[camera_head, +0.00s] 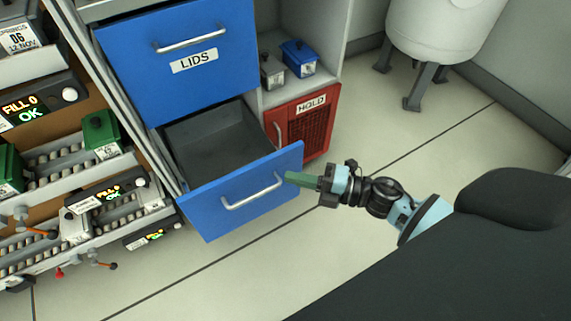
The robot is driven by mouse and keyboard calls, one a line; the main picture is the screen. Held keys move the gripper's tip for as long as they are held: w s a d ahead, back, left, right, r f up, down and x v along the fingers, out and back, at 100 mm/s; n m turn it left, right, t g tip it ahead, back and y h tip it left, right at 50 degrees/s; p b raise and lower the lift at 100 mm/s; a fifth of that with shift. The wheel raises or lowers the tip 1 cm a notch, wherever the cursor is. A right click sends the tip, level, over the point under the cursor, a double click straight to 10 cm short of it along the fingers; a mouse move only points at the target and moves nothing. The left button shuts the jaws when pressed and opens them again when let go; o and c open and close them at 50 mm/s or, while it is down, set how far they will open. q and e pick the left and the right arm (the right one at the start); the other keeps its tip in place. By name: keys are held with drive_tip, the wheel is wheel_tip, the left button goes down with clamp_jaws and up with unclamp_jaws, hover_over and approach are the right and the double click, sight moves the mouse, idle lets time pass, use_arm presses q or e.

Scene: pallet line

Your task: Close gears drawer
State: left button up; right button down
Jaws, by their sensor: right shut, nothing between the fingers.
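A blue drawer (215,209) with a silver bar handle (252,191) stands pulled out below the LIDS drawer. Its grey inside looks empty, and no label shows on its front, so I cannot read whether it is the gears drawer. The blue LIDS drawer (178,70) is above it. My right gripper (289,177) is shut and empty, its green fingertips at the right part of the open drawer's front, close to the handle's right end. I cannot tell whether they touch the front. My left gripper is out of view.
A red HOLD bin (319,118) with a mesh front is right of the open drawer. Blue (299,58) and grey boxes sit on the shelf above it. Roller racks with green boxes (101,134) are at left. A white tank (440,28) stands behind. Floor at right is clear.

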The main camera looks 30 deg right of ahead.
sight(269, 162)
drive_tip(key=shift+w+a+b, duration=0.15)
drive_tip(key=shift+w+b, duration=0.1)
drive_tip(key=shift+w, duration=0.85)
drive_tip(key=shift+w+a+b, duration=0.15)
drive_tip(key=shift+w+b, duration=0.05)
drive_tip(key=shift+w, duration=0.9)
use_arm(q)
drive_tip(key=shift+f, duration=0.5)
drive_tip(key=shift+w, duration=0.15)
use_arm(e)
drive_tip(key=shift+w, duration=0.1)
